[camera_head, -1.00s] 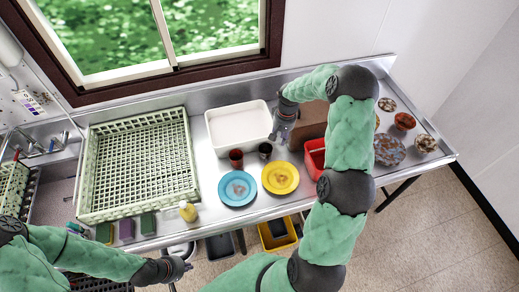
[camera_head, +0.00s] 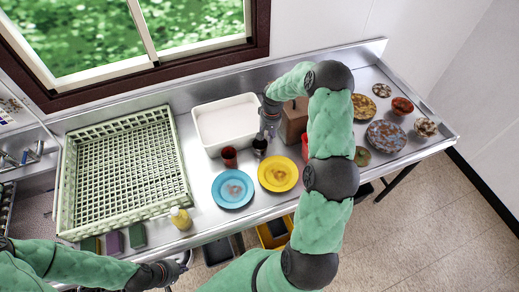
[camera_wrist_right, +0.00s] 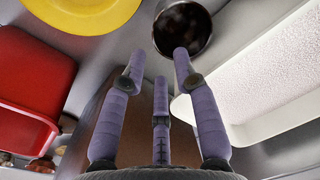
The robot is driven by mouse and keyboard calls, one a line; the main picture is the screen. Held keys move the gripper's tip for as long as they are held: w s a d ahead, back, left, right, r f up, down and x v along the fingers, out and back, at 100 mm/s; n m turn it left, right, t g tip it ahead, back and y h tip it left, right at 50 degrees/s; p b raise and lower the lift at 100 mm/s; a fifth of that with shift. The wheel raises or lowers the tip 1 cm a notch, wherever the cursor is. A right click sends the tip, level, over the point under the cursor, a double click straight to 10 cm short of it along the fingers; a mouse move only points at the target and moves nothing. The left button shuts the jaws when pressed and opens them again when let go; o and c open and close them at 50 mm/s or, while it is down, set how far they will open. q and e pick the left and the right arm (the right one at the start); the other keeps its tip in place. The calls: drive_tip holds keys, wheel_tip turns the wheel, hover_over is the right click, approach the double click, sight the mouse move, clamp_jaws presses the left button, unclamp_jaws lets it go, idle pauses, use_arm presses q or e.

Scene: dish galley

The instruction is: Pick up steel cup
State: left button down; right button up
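In the wrist view the steel cup (camera_wrist_right: 183,28) has a shiny rim and a dark, mottled inside.
A white tub (camera_head: 224,122) is close beside the cup, with a brown box (camera_head: 292,122) and red container (camera_wrist_right: 30,95) on the other side. Yellow (camera_head: 278,174) and blue (camera_head: 232,189) plates lie in front. A green rack (camera_head: 122,175) fills the left.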

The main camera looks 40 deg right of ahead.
hover_over(260, 148)
drive_tip(key=s, duration=0.4)
drive_tip(key=shift+w+d+f+p, duration=0.1)
drive_tip(key=shift+d+f+p, duration=0.15)
drive_tip(key=shift+f, duration=1.5)
drive_tip(key=shift+w+d+f+p, duration=0.1)
drive_tip(key=shift+d+f, duration=0.1)
drive_tip(key=shift+f, duration=1.55)
clamp_jaws()
